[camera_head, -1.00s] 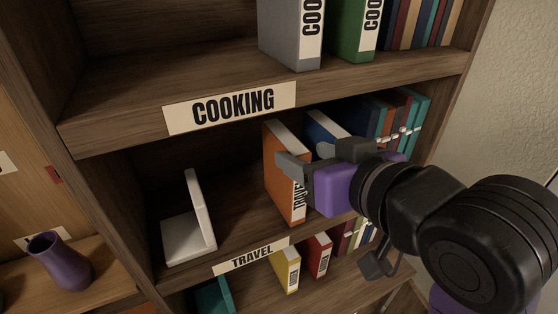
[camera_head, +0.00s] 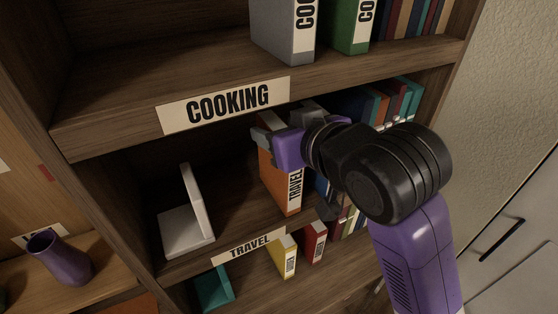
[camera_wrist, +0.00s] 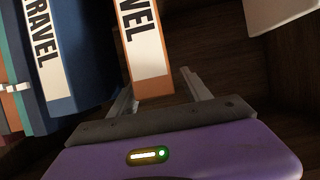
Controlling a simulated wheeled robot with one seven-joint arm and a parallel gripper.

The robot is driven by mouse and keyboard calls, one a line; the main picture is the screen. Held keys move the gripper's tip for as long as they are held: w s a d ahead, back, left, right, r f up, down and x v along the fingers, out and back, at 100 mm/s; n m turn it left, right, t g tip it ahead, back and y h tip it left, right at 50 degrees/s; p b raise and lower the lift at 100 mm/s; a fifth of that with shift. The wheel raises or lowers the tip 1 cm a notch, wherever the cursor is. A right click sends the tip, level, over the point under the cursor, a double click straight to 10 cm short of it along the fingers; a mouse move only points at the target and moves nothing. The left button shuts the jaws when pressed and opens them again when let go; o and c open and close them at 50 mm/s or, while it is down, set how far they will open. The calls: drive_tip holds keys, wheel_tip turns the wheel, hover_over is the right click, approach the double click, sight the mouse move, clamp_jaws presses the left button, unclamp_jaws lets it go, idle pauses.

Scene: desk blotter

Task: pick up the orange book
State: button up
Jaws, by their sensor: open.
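The orange book (camera_head: 281,190) stands upright on the shelf marked TRAVEL, its white spine label facing out. In the wrist view the orange book (camera_wrist: 152,88) has its lower spine end near the gap between my fingers. My gripper (camera_head: 262,141) is open and sits at the upper part of the orange book in the head view, covering some of it. In the wrist view my gripper (camera_wrist: 160,92) has one finger on each side of the book's end. I cannot tell whether either finger touches it.
A blue TRAVEL book (camera_wrist: 55,60) stands close beside the orange one. A white bookend (camera_head: 187,226) stands to the left, with bare shelf between. The COOKING shelf (camera_head: 130,124) is just above my gripper. Yellow (camera_head: 283,258) and red (camera_head: 314,243) books stand below.

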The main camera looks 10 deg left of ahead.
clamp_jaws()
drive_tip(key=shift+r, duration=0.1)
idle(1.3)
